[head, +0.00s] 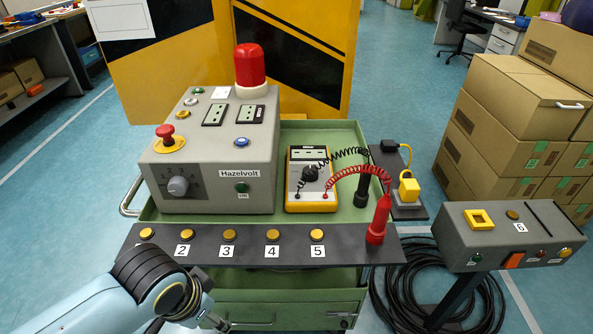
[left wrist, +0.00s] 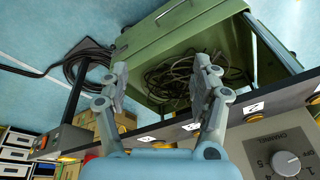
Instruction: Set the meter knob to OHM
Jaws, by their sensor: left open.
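The yellow-framed meter (head: 311,200) lies on the green cart's top, right of the grey Hazelvolt box. Its black round knob (head: 311,173) sits mid-face below a small display; the markings around it are too small to read. A black and a red coiled lead run from the meter to two probes standing at its right. My left arm comes in at the lower left of the head view, short of the numbered strip and well away from the meter. In the left wrist view my left gripper (left wrist: 160,73) is open and empty; the meter does not show there. My right gripper is not in view.
The Hazelvolt box (head: 205,160) with a red beacon (head: 250,68) stands left of the meter. The red probe (head: 379,220) and black probe (head: 362,190) stand upright. A dark strip (head: 205,252) with yellow buttons crosses the front. A grey pedestal box (head: 510,237) is at right.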

